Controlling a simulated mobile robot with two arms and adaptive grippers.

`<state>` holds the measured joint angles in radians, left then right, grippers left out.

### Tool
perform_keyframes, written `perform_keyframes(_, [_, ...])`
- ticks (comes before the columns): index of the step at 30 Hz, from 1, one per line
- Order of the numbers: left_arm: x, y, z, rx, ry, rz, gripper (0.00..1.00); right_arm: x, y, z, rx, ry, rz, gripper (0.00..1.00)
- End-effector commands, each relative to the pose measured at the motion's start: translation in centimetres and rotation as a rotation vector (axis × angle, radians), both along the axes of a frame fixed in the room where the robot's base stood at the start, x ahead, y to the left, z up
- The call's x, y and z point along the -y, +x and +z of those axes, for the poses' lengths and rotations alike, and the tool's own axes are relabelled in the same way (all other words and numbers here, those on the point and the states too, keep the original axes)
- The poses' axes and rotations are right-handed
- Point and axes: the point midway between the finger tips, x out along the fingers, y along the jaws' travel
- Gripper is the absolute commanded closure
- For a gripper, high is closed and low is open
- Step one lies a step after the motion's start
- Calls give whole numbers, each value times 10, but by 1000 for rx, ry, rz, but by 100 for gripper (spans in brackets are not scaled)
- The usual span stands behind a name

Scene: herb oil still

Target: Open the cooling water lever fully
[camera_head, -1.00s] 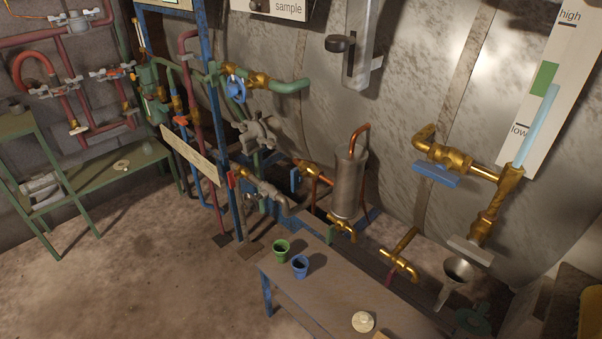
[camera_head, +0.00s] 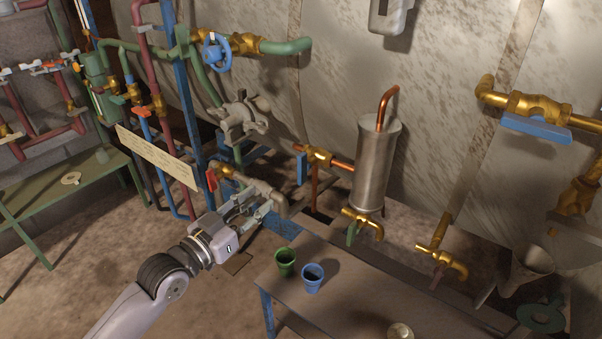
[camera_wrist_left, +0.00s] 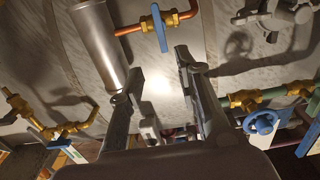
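A blue lever (camera_head: 302,168) hangs upright on a brass valve (camera_head: 318,156) in the copper pipe beside the steel condenser cylinder (camera_head: 376,165). In the left wrist view the same blue lever (camera_wrist_left: 160,28) lies across its pipe, ahead of the fingertips. I cannot read a label naming it as the cooling water lever. My left gripper (camera_head: 250,202) is open and empty, to the left of and below this lever in the head view. Its spread fingers also show in the left wrist view (camera_wrist_left: 158,75), apart from the lever. My right gripper is out of view.
Another blue lever (camera_head: 537,129) sits on a brass valve at the right. A red lever (camera_head: 211,180) and grey tap (camera_head: 262,191) are close by my left gripper. A bench (camera_head: 345,307) holds a green cup (camera_head: 285,262) and a blue cup (camera_head: 312,278).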

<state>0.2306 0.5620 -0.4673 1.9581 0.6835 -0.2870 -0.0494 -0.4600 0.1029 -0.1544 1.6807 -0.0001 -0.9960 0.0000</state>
Motion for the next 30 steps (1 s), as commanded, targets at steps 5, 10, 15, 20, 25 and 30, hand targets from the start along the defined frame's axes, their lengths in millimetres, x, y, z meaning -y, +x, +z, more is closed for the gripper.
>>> perform_keyframes(5, [19, 26, 1, 2, -3, 1, 69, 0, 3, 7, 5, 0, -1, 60])
perform_keyframes(10, [41, 57, 0, 1, -2, 2, 69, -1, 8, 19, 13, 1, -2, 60])
perform_keyframes(15, [63, 87, 0, 1, -1, 1, 69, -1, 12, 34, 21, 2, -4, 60])
perform_keyframes(20, [81, 111, 0, 0, 0, 2, 69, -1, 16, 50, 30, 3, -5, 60])
perform_keyframes(25, [92, 128, -1, 0, 0, 3, 69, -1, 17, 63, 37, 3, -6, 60])
perform_keyframes(30, [97, 134, -1, -1, 2, 3, 69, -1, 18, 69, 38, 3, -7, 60])
